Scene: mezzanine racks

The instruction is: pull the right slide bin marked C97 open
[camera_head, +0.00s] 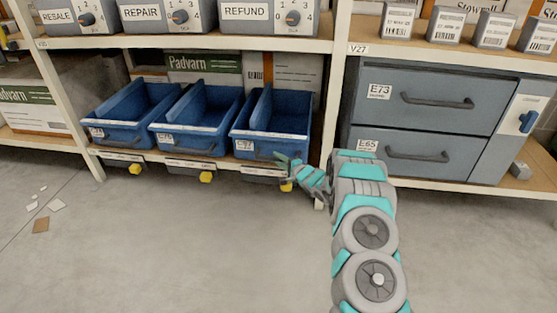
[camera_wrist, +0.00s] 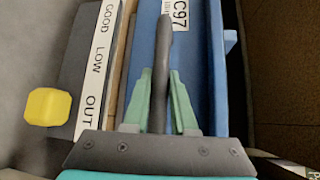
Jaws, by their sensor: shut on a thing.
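The right blue slide bin (camera_head: 291,149) sits on the lower shelf, at the right end of a row of blue bins. Its white label (camera_wrist: 181,15) reads C97 in the wrist view. A dark bar handle (camera_wrist: 164,45) stands on its front. My gripper (camera_wrist: 162,92) is shut on this handle, one green finger on each side. In the head view my gripper (camera_head: 287,160) is at the bin's lower front right. The bin looks roughly in line with its neighbours; I cannot tell whether it is slightly out.
Two more blue bins, left (camera_head: 120,136) and middle (camera_head: 185,141), stand beside it. A strip marked GOOD, LOW, OUT (camera_wrist: 96,70) with a yellow knob (camera_wrist: 47,107) runs below the bin. Grey drawers E73 (camera_head: 430,85) and E65 (camera_head: 375,160) are right.

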